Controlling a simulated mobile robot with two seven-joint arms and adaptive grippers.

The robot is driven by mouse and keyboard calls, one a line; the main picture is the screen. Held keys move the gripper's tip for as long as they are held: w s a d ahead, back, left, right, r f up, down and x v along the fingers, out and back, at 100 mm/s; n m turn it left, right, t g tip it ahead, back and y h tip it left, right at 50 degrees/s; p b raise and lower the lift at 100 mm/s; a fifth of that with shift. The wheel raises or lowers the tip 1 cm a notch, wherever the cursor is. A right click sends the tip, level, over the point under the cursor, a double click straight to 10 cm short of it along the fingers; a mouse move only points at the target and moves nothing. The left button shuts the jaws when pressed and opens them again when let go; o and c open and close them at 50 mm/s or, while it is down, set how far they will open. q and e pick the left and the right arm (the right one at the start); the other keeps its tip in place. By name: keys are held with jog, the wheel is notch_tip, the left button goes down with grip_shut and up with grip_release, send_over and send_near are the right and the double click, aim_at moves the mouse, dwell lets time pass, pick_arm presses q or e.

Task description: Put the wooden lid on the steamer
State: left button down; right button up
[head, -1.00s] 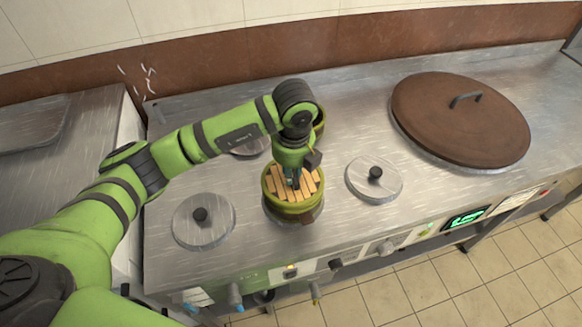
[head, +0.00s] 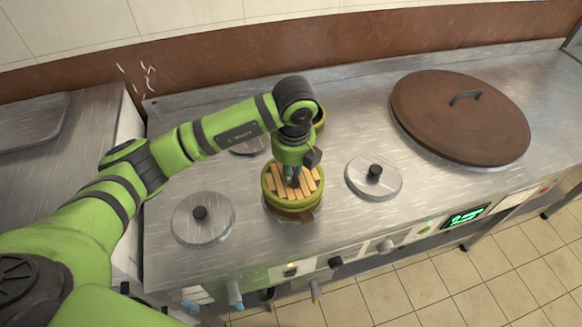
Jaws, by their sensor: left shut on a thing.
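The wooden lid (head: 309,183) is a round slatted disc with a green rim, in the middle of the head view. It sits at the top of the green round steamer (head: 292,208); whether it rests fully on the rim cannot be told. My left gripper (head: 292,180) points down over the lid's middle and is shut on it, its fingertips partly hidden by the wrist. My right gripper is not in view.
Metal lids with black knobs lie left (head: 201,218) and right (head: 374,177) of the steamer. A large brown lid (head: 460,116) covers a pot at the right. Behind my wrist another green round thing (head: 320,117) is mostly hidden. The steel counter (head: 345,120) has bare room between them.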

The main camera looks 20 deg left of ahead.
pick_arm(q)
jog(key=shift+f+b, duration=0.6)
dwell(0.6)
jog(key=c, duration=1.4)
grip_release()
jog(key=shift+r, duration=0.15)
notch_tip(320, 180, up, 11)
jog(key=s+p, duration=0.1)
jog(key=p, duration=0.6)
jog(key=shift+d+p, duration=0.3)
jog(key=shift+d, duration=0.1)
jog(key=shift+f, duration=0.2)
